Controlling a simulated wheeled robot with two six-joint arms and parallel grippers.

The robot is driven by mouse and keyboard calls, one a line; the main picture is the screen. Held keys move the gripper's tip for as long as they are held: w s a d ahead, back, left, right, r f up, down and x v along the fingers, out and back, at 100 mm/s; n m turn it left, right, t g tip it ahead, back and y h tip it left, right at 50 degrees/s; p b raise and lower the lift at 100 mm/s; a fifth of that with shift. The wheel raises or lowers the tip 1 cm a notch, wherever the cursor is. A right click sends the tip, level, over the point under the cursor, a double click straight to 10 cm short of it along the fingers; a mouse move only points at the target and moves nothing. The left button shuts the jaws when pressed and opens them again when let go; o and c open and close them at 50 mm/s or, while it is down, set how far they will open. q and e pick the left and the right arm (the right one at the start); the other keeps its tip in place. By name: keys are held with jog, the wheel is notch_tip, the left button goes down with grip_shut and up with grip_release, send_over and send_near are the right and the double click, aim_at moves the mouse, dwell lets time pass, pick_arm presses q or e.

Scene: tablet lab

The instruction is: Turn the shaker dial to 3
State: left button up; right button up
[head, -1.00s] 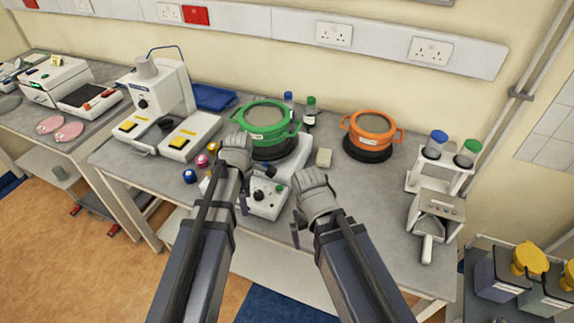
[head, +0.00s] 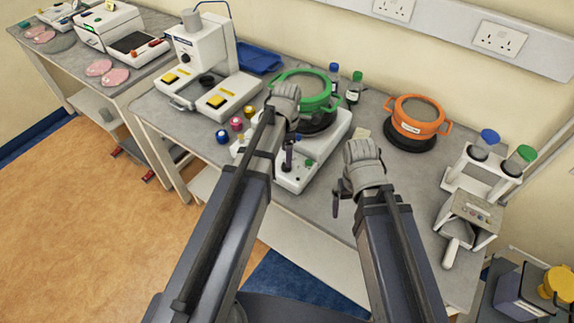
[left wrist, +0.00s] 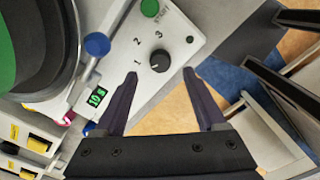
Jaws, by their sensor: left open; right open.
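The shaker (head: 337,129) is a white machine with a green-rimmed round vessel (head: 305,92) on top. In the left wrist view its front panel (left wrist: 185,20) carries a black dial (left wrist: 159,61) with the numbers 1, 2 and 3 around it. A small pale mark on the dial appears on its lower-left side, nearest 1. My left gripper (left wrist: 160,78) is open, its two fingers on either side of the dial's line, apart from it. In the head view my left gripper (head: 288,158) is over the panel and hides the dial. My right gripper (head: 340,197) is open and empty, right of the shaker.
An orange pot (head: 417,117) stands on a black base at the right. A white stand (head: 482,170) with blue- and green-capped bottles is further right. Small coloured jars (head: 222,136) and a white two-button instrument (head: 215,85) are left of the shaker.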

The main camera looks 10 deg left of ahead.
pick_arm(q)
notch_tip(320, 180, down, 5)
jog(key=b, duration=0.4)
jog(key=shift+f, duration=0.15)
pick_arm(e)
notch_tip(320, 180, down, 5)
jog(key=shift+f, duration=0.15)
pick_arm(q)
jog(key=shift+c, duration=0.2)
grip_shut()
